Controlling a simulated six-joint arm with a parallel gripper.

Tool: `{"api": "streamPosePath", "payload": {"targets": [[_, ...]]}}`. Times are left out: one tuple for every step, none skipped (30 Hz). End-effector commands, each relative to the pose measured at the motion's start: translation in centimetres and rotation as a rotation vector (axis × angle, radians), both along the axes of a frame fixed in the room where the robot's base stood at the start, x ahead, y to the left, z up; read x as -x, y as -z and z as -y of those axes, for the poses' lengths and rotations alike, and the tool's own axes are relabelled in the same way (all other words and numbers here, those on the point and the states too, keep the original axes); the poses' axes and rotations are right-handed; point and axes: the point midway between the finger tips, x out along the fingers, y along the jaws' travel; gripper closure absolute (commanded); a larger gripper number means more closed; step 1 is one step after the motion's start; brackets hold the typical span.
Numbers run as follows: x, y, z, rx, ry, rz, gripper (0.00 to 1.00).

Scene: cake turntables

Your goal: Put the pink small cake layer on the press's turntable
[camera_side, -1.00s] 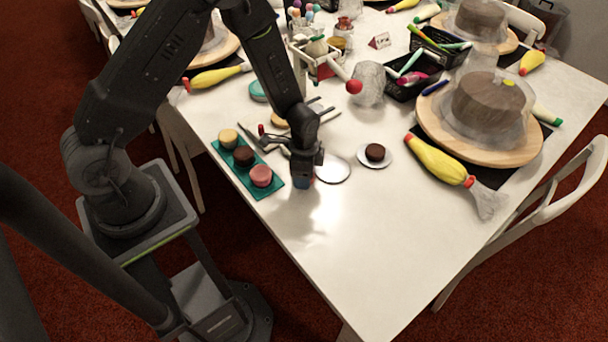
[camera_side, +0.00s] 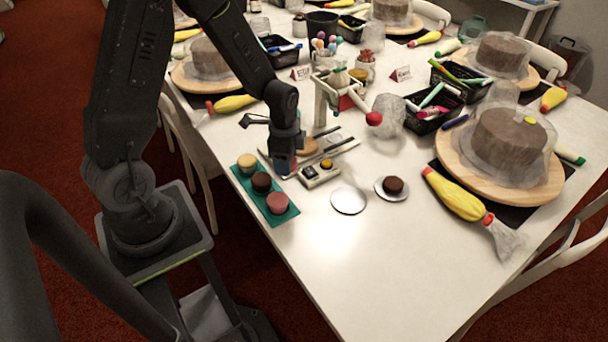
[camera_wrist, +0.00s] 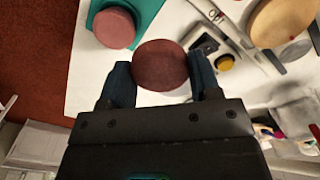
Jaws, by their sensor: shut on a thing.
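My gripper (camera_side: 285,170) is shut on a small round layer. In the wrist view this layer (camera_wrist: 160,66) sits between the two fingers and looks dull reddish pink, darkened by shade. In the side view it is mostly hidden by the fingers. The white press (camera_side: 328,100) with a red-knobbed lever stands behind, to the right. A wooden disc (camera_side: 305,147), apparently its turntable, lies in front of it; it also shows in the wrist view (camera_wrist: 284,22). I see nothing on its visible part.
The teal mat (camera_side: 240,176) holds yellow, brown and pink layers. A control box (camera_side: 318,176) with a yellow button stands right of my gripper. A bare silver disc (camera_side: 348,201) and a saucer (camera_side: 381,191) with a brown layer are further right. The table's front is clear.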

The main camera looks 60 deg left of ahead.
Motion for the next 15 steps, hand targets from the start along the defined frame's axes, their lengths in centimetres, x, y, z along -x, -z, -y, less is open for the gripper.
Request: {"api": "streamPosePath", "payload": {"targets": [[0.2, -0.4, -0.6, -0.001, -0.004, 0.003, 0.68], [0.3, -0.6, -0.8, -0.001, -0.004, 0.003, 0.68], [0.4, -0.7, -1.0, -0.001, -0.007, 0.002, 0.68], [0.4, -0.8, -1.1, -0.001, -0.013, 0.002, 0.68], [0.4, -0.9, -1.1, -0.001, -0.023, 0.002, 0.68], [0.2, -1.0, -1.1, 0.0, -0.044, 0.001, 0.68], [0.1, -1.1, -1.0, 0.0, -0.065, 0.001, 0.68], [-0.1, -1.2, -0.8, 0.0, -0.09, 0.001, 0.68], [-0.4, -1.2, -0.5, -0.001, -0.13, 0.002, 0.68], [-0.7, -1.3, -0.2, -0.001, -0.166, 0.002, 0.68], [-1.0, -1.4, 0.1, -0.001, -0.205, 0.002, 0.68], [-1.4, -1.5, 0.6, 0.0, -0.26, 0.001, 0.68], [-1.7, -1.5, 1.0, -0.001, -0.304, 0.002, 0.68], [-2.1, -1.6, 1.3, 0.0, -0.346, 0.003, 0.68], [-2.4, -1.7, 1.8, 0.0, -0.402, 0.003, 0.68]]}}
